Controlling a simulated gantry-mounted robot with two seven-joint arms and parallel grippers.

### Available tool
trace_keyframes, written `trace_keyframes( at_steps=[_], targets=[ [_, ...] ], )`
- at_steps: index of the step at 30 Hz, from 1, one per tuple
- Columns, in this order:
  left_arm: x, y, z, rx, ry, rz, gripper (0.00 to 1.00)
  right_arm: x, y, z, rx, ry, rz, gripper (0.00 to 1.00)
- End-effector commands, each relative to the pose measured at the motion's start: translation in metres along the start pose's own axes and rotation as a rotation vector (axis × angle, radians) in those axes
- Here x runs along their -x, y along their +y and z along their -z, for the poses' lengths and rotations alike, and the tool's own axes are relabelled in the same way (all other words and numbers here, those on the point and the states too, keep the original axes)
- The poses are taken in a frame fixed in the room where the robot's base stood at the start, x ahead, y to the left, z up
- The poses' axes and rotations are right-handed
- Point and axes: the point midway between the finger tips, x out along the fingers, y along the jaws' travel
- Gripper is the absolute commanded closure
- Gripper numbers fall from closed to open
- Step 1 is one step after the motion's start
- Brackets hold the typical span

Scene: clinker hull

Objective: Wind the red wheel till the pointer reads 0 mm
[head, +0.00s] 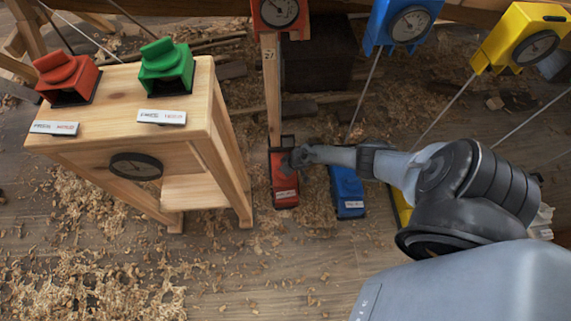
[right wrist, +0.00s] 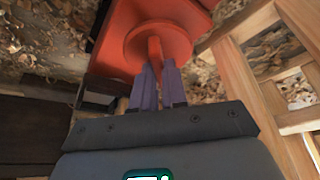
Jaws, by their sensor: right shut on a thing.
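My right arm reaches in from the right, and its gripper (head: 290,161) is at the low red unit (head: 285,192) on the floor. In the right wrist view the red wheel (right wrist: 137,45) is a round disc with a raised bar across it. The fingers of my right gripper (right wrist: 157,72) are shut on that bar. A red-framed dial (head: 279,11) is at the top edge, above an upright wooden strip; its pointer is too small to read. In the head view my gripper hides most of the wheel. My left gripper is in neither view.
A blue unit (head: 347,192) stands just right of the red one, with a yellow unit partly behind my arm. Blue (head: 410,24) and yellow (head: 531,47) dials hang above. A wooden stand (head: 120,82) with red and green knobs is on the left. Shavings cover the floor.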

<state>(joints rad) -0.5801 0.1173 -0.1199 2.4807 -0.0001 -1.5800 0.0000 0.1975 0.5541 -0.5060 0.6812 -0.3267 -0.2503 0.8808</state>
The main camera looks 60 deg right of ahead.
Motion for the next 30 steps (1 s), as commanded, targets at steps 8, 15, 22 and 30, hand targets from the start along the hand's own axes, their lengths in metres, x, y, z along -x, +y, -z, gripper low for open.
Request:
trace_keyframes(
  at_steps=[8,15,22,30],
  targets=[
    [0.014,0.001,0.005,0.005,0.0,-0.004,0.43,0.001,-0.004,-0.001,-0.225,-0.002,-0.09,1.0],
    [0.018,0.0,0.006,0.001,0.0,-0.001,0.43,0.0,-0.004,0.0,-0.358,-0.002,-0.146,1.0],
    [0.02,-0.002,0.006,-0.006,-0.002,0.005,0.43,-0.001,-0.003,0.0,-0.424,-0.001,-0.175,1.0],
    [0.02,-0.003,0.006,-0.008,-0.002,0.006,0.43,-0.001,-0.003,0.0,-0.443,0.001,-0.184,1.0]
  ],
)
